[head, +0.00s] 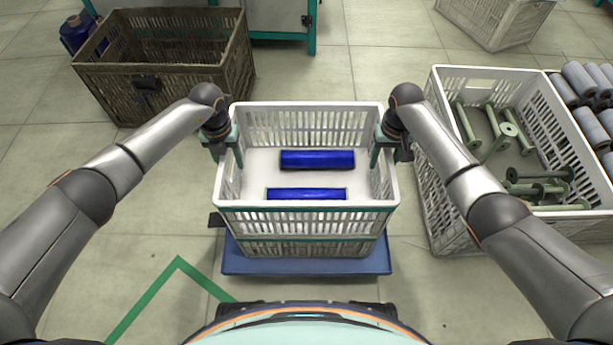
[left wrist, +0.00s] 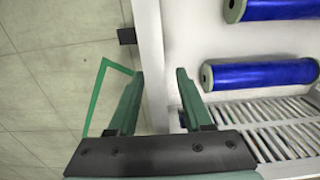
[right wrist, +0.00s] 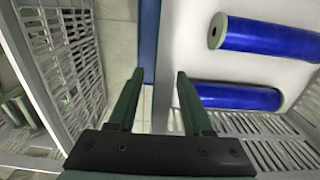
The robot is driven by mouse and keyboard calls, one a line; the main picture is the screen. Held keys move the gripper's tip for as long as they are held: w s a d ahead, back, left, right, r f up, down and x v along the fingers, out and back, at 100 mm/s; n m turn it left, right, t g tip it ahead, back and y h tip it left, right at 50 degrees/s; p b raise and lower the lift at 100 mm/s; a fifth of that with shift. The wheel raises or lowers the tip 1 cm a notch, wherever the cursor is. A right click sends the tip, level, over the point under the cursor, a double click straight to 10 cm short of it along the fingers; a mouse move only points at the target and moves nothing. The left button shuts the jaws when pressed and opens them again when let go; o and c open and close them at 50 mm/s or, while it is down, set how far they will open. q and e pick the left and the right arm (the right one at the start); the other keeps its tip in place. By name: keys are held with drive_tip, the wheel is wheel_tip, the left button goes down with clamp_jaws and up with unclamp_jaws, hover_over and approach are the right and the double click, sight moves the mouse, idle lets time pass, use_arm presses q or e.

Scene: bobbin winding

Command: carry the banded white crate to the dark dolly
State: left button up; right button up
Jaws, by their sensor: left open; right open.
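The white crate (head: 300,222) with green bands stands upright in the middle of the head view, on a low blue platform (head: 305,266). Two blue bobbins lie inside it, one farther (head: 317,159) and one nearer (head: 306,194). My left gripper (head: 222,150) is open at the crate's left wall; in the left wrist view its fingers (left wrist: 158,100) lie either side of the wall's rim. My right gripper (head: 384,152) is open at the right wall, its fingers (right wrist: 158,100) likewise either side of the rim. I cannot make out a dark dolly.
A brown crate (head: 165,70) stands at the back left. A second white crate (head: 440,190), holding several green bobbins, stands close on the right. Grey rolls (head: 590,95) lie beyond it. A green line (head: 150,295) marks the floor at front left. Floor is clear at left.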

use_arm(q)
clamp_jaws()
use_arm(e)
clamp_jaws()
idle(0.9)
use_arm(q)
drive_tip(key=shift+w+r, duration=0.1)
drive_tip(key=shift+r, duration=0.15)
use_arm(e)
drive_tip(key=shift+w+r, duration=0.1)
drive_tip(key=shift+r, duration=0.15)
